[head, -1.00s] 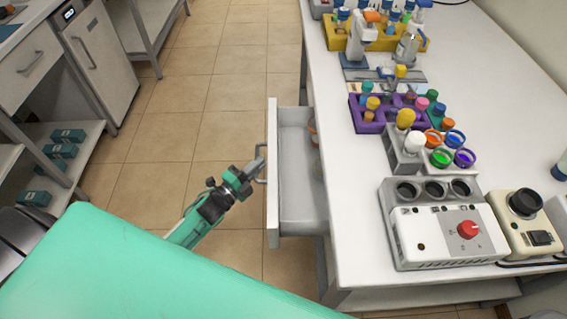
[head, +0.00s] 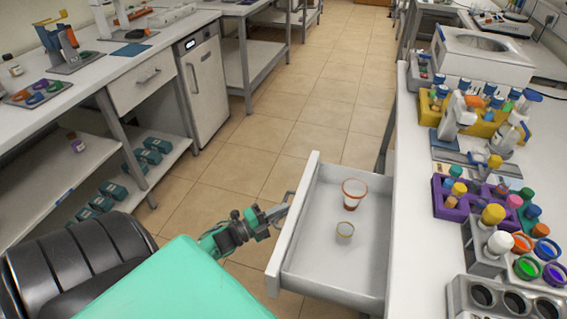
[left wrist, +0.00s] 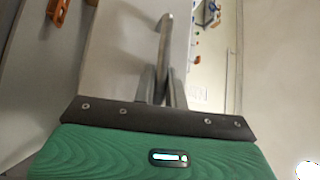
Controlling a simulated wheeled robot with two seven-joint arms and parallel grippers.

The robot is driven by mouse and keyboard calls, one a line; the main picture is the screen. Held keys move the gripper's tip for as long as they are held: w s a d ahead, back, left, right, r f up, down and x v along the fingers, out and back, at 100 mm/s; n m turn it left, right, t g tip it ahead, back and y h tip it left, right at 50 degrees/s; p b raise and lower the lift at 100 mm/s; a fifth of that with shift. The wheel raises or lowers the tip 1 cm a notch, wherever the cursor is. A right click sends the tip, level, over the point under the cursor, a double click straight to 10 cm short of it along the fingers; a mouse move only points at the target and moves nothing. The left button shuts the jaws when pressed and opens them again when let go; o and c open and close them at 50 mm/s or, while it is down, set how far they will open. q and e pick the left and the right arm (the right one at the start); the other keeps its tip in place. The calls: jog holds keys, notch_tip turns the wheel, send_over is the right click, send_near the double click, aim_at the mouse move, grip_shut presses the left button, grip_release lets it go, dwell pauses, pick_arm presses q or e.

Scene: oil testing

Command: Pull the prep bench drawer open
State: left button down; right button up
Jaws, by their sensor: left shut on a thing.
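The prep bench drawer (head: 318,262) stands well open from the white prep bench (head: 404,160) on the right. Inside it are a clear cup with a reddish-brown rim (head: 354,190) and a smaller cup with a tan rim (head: 344,232). My left gripper (head: 279,213) is at the drawer's outer front face, shut on the drawer handle (head: 290,198). In the left wrist view the fingers (left wrist: 160,88) close around the metal handle (left wrist: 165,40). My right gripper is not in view.
The bench top carries a purple rack (head: 450,208), a yellow rack (head: 430,112) and a grey block with dark wells (head: 497,299). A black chair (head: 85,262) stands at the lower left. The tiled floor left of the drawer is clear.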

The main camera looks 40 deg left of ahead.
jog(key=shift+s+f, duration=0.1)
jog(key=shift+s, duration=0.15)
pick_arm(q)
jog(key=c, duration=1.7)
grip_release()
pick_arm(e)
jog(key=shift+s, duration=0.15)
